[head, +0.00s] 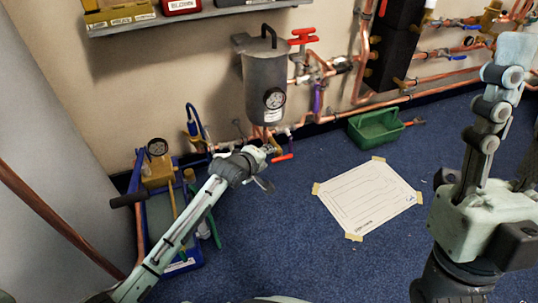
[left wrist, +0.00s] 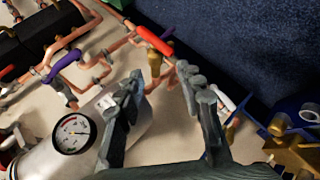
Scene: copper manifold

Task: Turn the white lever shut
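A white lever (left wrist: 222,98) shows in the left wrist view, just right of my right-hand finger, near the copper pipe. It is partly covered by the finger, and I cannot tell whether the finger touches it. I cannot make it out clearly in the head view. My left gripper (head: 266,166) is at the low pipework below the grey tank. In the left wrist view, its two fingers (left wrist: 160,92) are apart with nothing held between them.
A red-handled valve (head: 283,157) is close by the left gripper, also in the left wrist view (left wrist: 154,40). The grey tank (head: 265,80) with a gauge hangs above. A blue-framed pump (head: 157,180) stands left. A green tray (head: 375,127) and taped paper sheet (head: 368,197) lie right.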

